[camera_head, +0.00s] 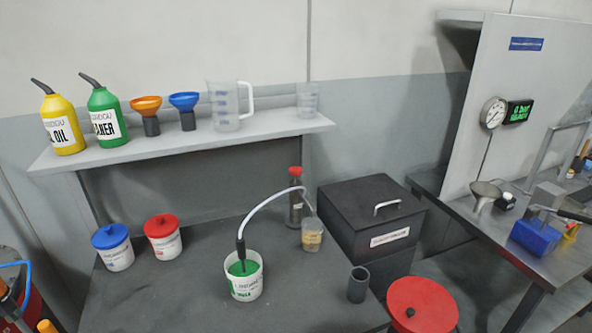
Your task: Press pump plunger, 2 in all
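A white tub (243,289) with green contents and green lettering stands on the dark bench. A dark pump piece (241,250) rises upright from the tub. A pale curved hose (262,204) runs from its top, arcing right to end over a small clear cup (312,240) with tan contents. I cannot tell which part of the pump is the plunger, or whether it is up or down. Neither of my grippers is in view.
A blue-lidded tub (113,250) and red-lidded tub (163,240) stand left on the bench. A dark bottle (295,200), black lidded box (372,218), grey cylinder (358,288) and red round lid (422,300) are right. A shelf (190,140) overhangs the back.

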